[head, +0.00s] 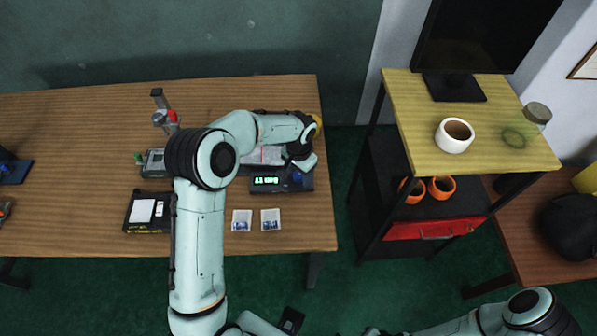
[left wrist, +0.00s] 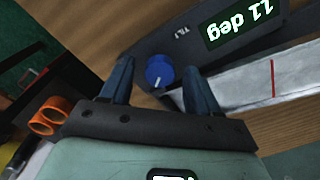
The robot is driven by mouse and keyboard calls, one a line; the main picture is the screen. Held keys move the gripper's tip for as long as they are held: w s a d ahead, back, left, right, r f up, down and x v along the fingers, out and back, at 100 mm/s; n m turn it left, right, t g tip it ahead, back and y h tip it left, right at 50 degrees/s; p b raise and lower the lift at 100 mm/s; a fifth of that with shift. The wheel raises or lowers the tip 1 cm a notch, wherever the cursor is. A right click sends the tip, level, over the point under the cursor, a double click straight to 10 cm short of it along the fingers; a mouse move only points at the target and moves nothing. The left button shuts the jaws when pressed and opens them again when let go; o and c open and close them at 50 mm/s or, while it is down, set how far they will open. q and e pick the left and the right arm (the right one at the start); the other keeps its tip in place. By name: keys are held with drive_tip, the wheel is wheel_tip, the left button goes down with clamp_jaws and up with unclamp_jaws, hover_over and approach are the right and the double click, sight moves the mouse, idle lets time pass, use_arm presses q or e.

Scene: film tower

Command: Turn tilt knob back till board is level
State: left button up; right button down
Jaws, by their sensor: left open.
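The blue tilt knob (left wrist: 158,72) has a white pointer mark and sits on a dark panel beside the word TILT. The lit display (left wrist: 240,22) on that panel reads 11 deg, upside down in the left wrist view. The pale board (left wrist: 235,92) with a red line lies beside the panel; it also shows in the head view (head: 262,156), partly behind my arm. My left gripper (left wrist: 157,68) is open, with one finger on each side of the knob in the picture and gaps between. I cannot tell how far its tips are above the panel. My right gripper is out of view.
The wooden table (head: 80,165) also holds a black box (head: 148,212), two small cards (head: 242,221) and a stand with a red part (head: 172,116). A yellow-topped shelf (head: 480,150) with a white cup (head: 454,136) stands to the right, across a gap.

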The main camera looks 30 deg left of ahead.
use_arm(q)
drive_tip(key=c, duration=1)
drive_tip(key=shift+c, duration=0.2)
drive_tip(key=shift+n, duration=0.3)
drive_tip(key=shift+n+b, duration=0.35)
drive_tip(key=shift+n, duration=0.55)
drive_tip(key=n, duration=0.2)
drive_tip(key=shift+n, duration=0.3)
drive_tip(key=n, duration=0.5)
drive_tip(key=shift+b, duration=0.35)
drive_tip(key=shift+w+n, duration=0.1)
drive_tip(key=shift+n, duration=0.3)
